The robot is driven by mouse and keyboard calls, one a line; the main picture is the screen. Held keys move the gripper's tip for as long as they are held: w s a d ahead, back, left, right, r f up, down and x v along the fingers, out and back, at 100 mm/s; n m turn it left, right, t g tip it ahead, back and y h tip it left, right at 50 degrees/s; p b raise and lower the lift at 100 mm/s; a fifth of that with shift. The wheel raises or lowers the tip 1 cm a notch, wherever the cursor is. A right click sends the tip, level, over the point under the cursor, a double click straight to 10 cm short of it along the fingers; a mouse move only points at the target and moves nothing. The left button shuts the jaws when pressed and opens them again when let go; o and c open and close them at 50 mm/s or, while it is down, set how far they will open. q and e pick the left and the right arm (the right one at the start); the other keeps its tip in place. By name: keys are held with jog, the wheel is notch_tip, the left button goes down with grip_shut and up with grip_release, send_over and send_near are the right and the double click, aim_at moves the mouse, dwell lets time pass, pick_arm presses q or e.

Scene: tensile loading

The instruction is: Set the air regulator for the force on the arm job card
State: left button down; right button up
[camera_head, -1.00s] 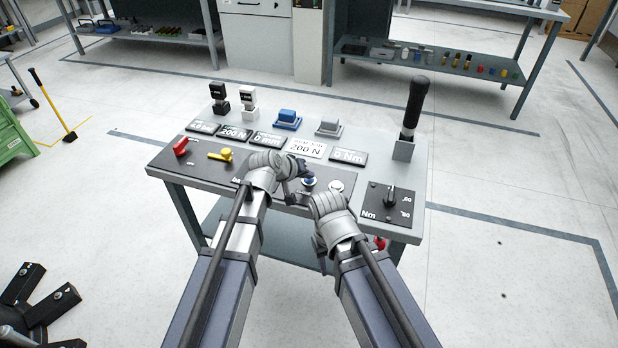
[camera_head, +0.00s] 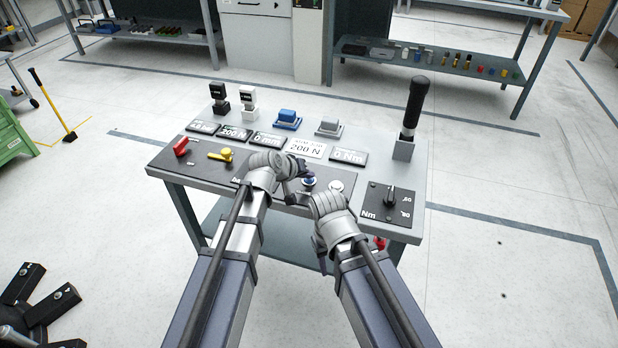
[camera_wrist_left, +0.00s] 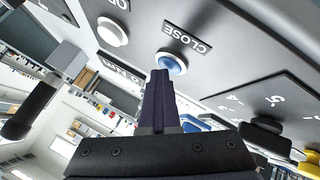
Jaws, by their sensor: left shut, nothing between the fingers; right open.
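The arm job card (camera_head: 306,148) is a white plate reading 200 N at the back of the console. A dark display (camera_head: 235,132) to its left also appears to read 200 N. My left gripper (camera_head: 309,175) is shut and empty, close over the blue button (camera_head: 308,184). In the left wrist view its fingertips (camera_wrist_left: 158,76) overlap the near edge of the blue button (camera_wrist_left: 174,64), marked CLOSE; I cannot tell whether they touch. A black knob (camera_wrist_left: 265,135) sits by a numbered scale, probably the air regulator; my left arm hides it in the head view. My right gripper (camera_head: 321,264) is open at the console's front edge.
A white button (camera_head: 336,186) is right of the blue one. A red lever (camera_head: 181,146) and yellow lever (camera_head: 221,155) are on the left panel. An Nm knob (camera_head: 390,197) and tall black handle (camera_head: 414,108) stand right.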

aim_at(307, 181)
pick_arm(q)
jog(key=shift+r, duration=0.1)
jog(key=shift+r+p, duration=0.85)
jog(key=shift+p, duration=0.05)
notch_tip(307, 181, up, 5)
jog(key=p, duration=0.5)
jog(key=s+a+m+g+y+p, duration=0.2)
jog(key=s+g+y+p, duration=0.1)
jog(key=s, duration=1)
jog(key=s+a+r+m+g+y+p, duration=0.1)
jog(key=s+a+m+g+y+p, duration=0.2)
jog(key=s, duration=0.9)
jog(key=shift+s+a+r+m+g+y+p, duration=0.3)
jog(key=shift+s+g+y+p, duration=0.1)
jog(key=shift+g+p, duration=0.6)
